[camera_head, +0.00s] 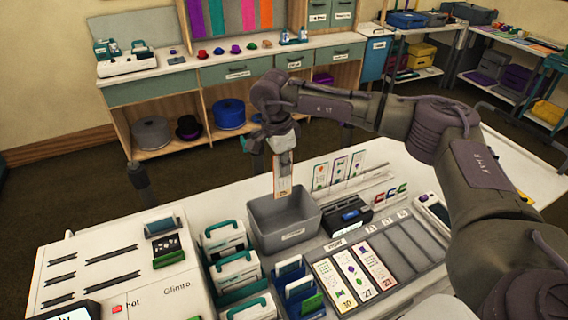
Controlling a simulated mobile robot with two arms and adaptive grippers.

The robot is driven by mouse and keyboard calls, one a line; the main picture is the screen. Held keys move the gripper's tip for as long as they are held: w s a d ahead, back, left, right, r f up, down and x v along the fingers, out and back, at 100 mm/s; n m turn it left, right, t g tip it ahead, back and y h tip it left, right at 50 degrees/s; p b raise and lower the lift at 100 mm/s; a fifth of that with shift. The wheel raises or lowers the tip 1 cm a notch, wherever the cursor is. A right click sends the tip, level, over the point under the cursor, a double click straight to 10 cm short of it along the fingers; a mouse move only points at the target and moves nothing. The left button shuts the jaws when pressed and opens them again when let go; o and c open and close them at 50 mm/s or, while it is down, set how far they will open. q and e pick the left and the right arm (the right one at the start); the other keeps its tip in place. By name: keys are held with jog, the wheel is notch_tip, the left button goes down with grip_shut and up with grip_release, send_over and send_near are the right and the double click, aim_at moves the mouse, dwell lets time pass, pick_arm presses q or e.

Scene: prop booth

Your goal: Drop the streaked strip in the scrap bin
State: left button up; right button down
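My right gripper (283,157) is above the grey open-topped bin (293,238) on the white table, fingers pointing down. It is shut on a narrow pale strip (283,184) with an orange-brown edge, which hangs upright. The strip's lower end shows against the bin's opening, near its far side; I cannot tell whether it is below the rim. The strip's markings are too small to read, so streaks cannot be made out. The bin has a small white label on its front. Its floor is mostly hidden. My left gripper is not in view.
A sorting tray (337,244) with several printed strips lies right of the bin. White boxes with teal handles (224,236) and a white machine (120,270) stand left. Three printed cards (339,171) stand behind the bin, and a black device (346,216) is close on its right.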

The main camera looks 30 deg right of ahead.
aim_at(285, 191)
jog(key=shift+s+d+f+b, duration=0.1)
jog(key=shift+f+b, duration=0.2)
jog(key=shift+f, duration=0.35)
notch_tip(285, 191, down, 5)
jog(key=b, duration=0.3)
jog(key=shift+f+b, duration=1)
jog(key=shift+f, duration=0.25)
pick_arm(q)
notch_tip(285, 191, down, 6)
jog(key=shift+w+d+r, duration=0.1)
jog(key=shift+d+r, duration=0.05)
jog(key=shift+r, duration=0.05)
pick_arm(e)
jog(key=c, duration=1.8)
grip_release()
jog(key=o, duration=0.6)
jog(key=shift+c, duration=0.2)
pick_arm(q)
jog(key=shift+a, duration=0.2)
